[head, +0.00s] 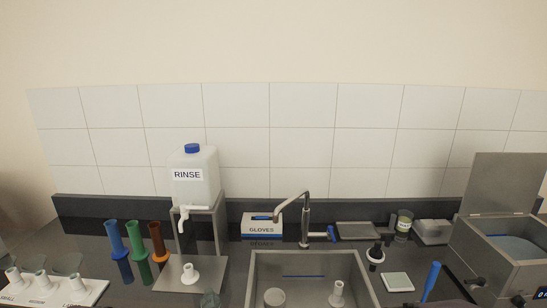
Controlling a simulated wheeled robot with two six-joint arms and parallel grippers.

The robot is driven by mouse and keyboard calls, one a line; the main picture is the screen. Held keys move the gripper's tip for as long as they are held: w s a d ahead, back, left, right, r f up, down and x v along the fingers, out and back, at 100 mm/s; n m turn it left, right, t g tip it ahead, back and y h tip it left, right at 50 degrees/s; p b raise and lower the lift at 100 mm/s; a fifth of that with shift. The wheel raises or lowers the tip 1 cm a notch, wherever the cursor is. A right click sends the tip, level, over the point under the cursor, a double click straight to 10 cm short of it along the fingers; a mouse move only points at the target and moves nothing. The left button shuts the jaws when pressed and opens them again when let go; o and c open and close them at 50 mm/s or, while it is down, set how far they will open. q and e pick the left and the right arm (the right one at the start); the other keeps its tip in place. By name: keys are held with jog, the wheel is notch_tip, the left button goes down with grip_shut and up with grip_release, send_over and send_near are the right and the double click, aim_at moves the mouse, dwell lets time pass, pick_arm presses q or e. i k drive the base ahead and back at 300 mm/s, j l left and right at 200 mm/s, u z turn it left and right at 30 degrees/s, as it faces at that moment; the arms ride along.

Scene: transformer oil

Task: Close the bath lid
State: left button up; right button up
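The bath (490,257) is a grey metal box at the right edge of the head view, partly cut off by the frame. Its lid (507,184) stands raised and upright at the back of the box, so the bath is open. A bluish surface (517,247) shows inside it. Neither of my grippers is in view.
A sink (310,262) with a tap (305,215) is in the middle. A blue-handled tool (431,281) and a pale square plate (397,282) are left of the bath. The rinse container (195,180) stands on a raised stand. Coloured tubes (137,240) are at left.

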aim_at(498, 183)
jog(key=z, duration=1.85)
jog(key=i+l+z, duration=0.1)
jog(key=i, duration=0.45)
jog(key=i+l+z, duration=0.1)
jog(key=i+l, duration=0.15)
jog(key=i, duration=0.25)
jog(key=i+l+z, duration=0.1)
jog(key=i, duration=0.45)
